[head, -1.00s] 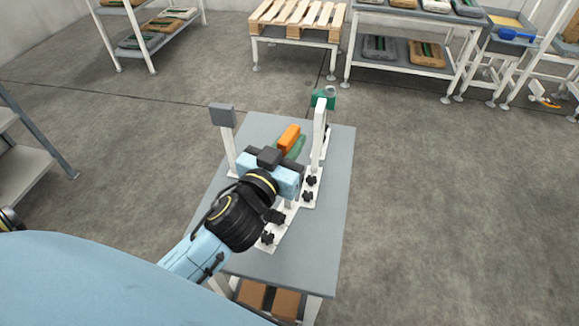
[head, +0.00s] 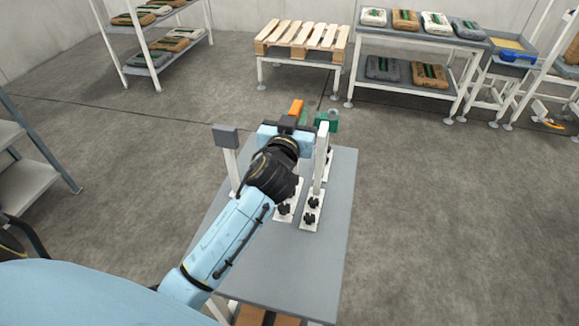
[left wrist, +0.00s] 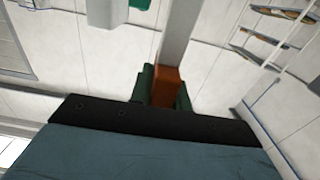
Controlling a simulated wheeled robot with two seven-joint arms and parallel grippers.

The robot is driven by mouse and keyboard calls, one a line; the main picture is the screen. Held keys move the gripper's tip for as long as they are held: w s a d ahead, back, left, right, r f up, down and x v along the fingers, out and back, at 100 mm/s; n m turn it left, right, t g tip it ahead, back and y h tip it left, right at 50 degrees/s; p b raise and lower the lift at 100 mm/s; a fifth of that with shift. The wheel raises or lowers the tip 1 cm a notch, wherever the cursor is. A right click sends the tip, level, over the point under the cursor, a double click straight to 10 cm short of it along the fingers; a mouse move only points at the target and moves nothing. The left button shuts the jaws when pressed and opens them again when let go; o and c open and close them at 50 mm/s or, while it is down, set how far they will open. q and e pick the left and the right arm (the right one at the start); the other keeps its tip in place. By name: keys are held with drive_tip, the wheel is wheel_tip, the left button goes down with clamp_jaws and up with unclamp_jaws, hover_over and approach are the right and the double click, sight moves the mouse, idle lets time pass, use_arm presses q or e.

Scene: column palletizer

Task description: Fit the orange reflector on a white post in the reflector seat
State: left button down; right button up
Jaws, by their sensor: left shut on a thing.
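My left gripper (head: 292,122) is shut on the orange reflector (head: 296,106), which stands up beyond the wrist over the far end of the grey table (head: 300,265). In the left wrist view the reflector (left wrist: 165,87) sits between green finger pads, with a pale post (left wrist: 178,38) behind it; I cannot tell whether they touch. A white post (head: 321,158) stands just right of the gripper, with a green fitting (head: 328,121) near its top. Another white post (head: 232,170) at left carries a grey box (head: 226,136). The reflector seat cannot be made out clearly. My right gripper is not in view.
Base plates with black knobs (head: 311,203) stand on the table near the posts. The table's front is clear. Behind are a wooden pallet (head: 300,36) on a stand and a rack with bags (head: 405,68). Open floor lies to the right.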

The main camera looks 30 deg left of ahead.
use_arm(q)
wheel_tip(320, 180, down, 7)
drive_tip(key=b, duration=0.1)
drive_tip(key=shift+b, duration=0.4)
drive_tip(key=shift+f, duration=0.1)
drive_tip(key=c, duration=1.3)
unclamp_jaws()
